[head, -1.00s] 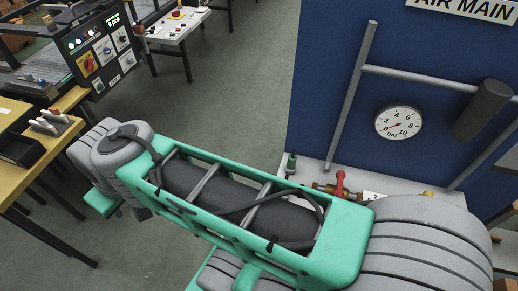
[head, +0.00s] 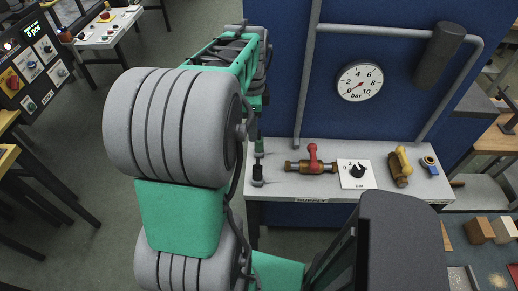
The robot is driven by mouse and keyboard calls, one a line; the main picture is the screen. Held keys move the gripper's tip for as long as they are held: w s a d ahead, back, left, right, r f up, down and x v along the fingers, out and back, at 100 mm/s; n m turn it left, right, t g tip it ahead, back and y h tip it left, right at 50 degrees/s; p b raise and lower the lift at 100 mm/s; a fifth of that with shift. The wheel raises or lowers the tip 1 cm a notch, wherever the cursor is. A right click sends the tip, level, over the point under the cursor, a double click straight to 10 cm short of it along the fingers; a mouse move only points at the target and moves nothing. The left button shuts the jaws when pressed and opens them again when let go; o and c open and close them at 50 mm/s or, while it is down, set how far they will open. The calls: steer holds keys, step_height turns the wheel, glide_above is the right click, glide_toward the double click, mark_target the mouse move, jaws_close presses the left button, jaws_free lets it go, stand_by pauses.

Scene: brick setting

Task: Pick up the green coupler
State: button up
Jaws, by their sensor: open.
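The green coupler (head: 259,148) is a small upright piece at the left end of the white shelf (head: 225,166). A small black piece (head: 257,178) sits just in front of it, near the shelf's edge. My arm reaches up the left-centre of the head view, and its far end hangs down above the coupler's end of the shelf. My gripper (head: 257,118) is small and dark there, partly hidden by my own arm and a cable. It is open, and I see nothing held. I cannot tell the exact gap between fingertips and coupler.
The shelf also carries a red-handled brass valve (head: 313,160), a black knob on a white plate (head: 357,172) and a yellow-handled valve (head: 401,166). A blue panel with a pressure gauge (head: 360,81) and grey pipes stands behind. Wooden blocks (head: 479,230) lie at lower right.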

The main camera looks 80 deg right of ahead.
mark_target(259, 139)
steer(key=shift+m, duration=0.3)
steer(key=f, duration=0.2)
steer(key=s+f+p, duration=0.1)
steer(key=f, duration=0.4)
steer(key=shift+s+d+p, duration=0.25)
steer(key=shift+s+p, duration=0.1)
steer(key=shift+s, duration=0.05)
steer(key=shift+f, duration=0.5)
steer(key=shift+c, duration=0.4)
jaws_close()
